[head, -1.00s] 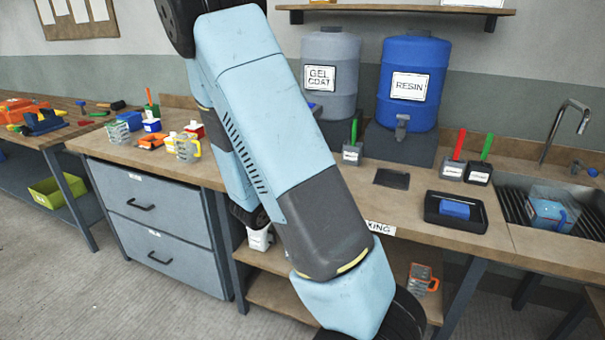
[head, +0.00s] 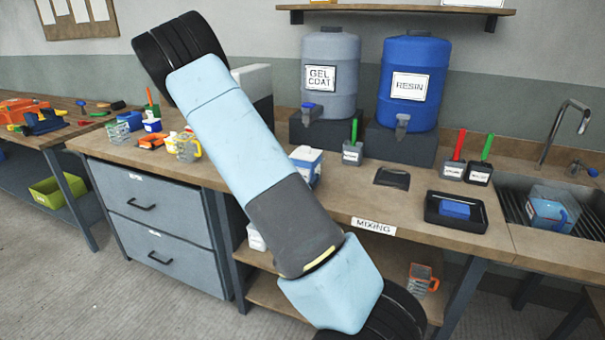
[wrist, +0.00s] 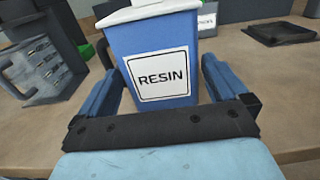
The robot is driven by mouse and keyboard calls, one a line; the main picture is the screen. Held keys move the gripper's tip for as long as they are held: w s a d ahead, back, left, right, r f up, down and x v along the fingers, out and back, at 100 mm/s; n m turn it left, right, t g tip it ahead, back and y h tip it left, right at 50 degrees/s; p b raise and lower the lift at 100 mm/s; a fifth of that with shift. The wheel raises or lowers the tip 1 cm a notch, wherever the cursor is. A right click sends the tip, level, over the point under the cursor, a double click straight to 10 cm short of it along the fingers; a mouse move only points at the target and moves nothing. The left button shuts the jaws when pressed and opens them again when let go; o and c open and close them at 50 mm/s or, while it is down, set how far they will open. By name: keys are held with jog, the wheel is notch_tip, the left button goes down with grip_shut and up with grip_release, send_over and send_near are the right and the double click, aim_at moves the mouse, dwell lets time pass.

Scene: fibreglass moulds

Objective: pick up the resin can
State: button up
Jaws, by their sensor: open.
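The resin can (wrist: 160,72) is a blue box-shaped can with a white top and a white label reading RESIN. In the wrist view it stands upright between the two blue fingers of my gripper (wrist: 158,78). The jaws are open, one finger on each side of the can. I cannot tell whether either finger touches it. In the head view the can (head: 309,165) stands on the bench, partly behind my arm. My gripper is hidden there.
To its right are a small labelled cup with a green handle (head: 352,153), a dark pad (head: 392,178) and a black tray (head: 455,212). Gel coat (head: 331,75) and resin (head: 411,85) drums stand behind. A grey container with a handle (wrist: 42,68) is left of the can in the wrist view.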

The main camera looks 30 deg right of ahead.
jog(key=shift+x, duration=3.15)
jog(key=shift+c, duration=0.3)
jog(key=c, duration=1)
jog(key=shift+r, duration=0.1)
jog(key=shift+c, duration=0.2)
